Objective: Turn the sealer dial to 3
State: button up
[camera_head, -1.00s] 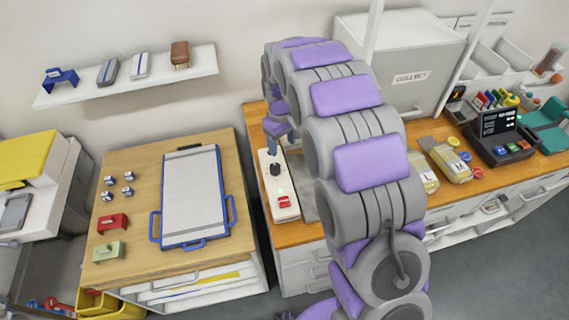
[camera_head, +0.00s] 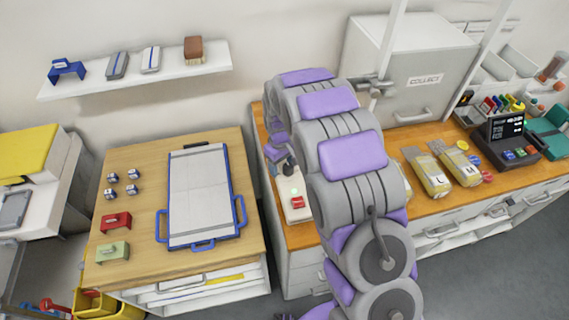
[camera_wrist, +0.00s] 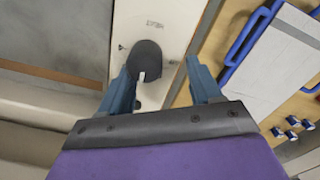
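The sealer (camera_head: 303,214) is a long white unit on the wooden counter, with a red part and a green light at its near end. Its dark round dial (camera_wrist: 146,58) shows in the wrist view with a white pointer mark toward my gripper. Small printing on the sealer beyond the dial is too blurred to read. My gripper (camera_wrist: 160,66) is open, with blue fingers apart. The dial lies at the left finger, off-centre between the fingers; I cannot tell whether they touch. In the head view my arm hides part of the sealer.
A grey COLLECT cabinet (camera_head: 408,70) stands behind my arm. Labelled bags (camera_head: 462,168) and a dark terminal (camera_head: 508,137) sit to the right. A wooden-topped cabinet (camera_head: 125,165) with a blue-framed board (camera_head: 200,195) stands left, across a gap. A wall shelf (camera_head: 140,78) hangs above.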

jog(key=shift+a+r, duration=0.1)
jog(key=shift+a, duration=0.05)
jog(key=shift+c, duration=0.6)
jog(key=shift+d, duration=0.25)
jog(key=shift+c, duration=0.8)
jog(key=d, duration=0.3)
jog(key=shift+s+d+r, duration=0.2)
jog(key=shift+s+r, duration=0.1)
jog(key=shift+r, duration=0.1)
jog(key=c, duration=0.4)
jog(key=shift+w+a, duration=0.15)
jog(key=shift+a, duration=0.4)
jog(key=c, duration=0.3)
jog(key=shift+w+a+f, duration=0.1)
jog(key=shift+a+f, duration=0.05)
jog(key=shift+a, duration=0.35)
jog(key=shift+d, duration=0.2)
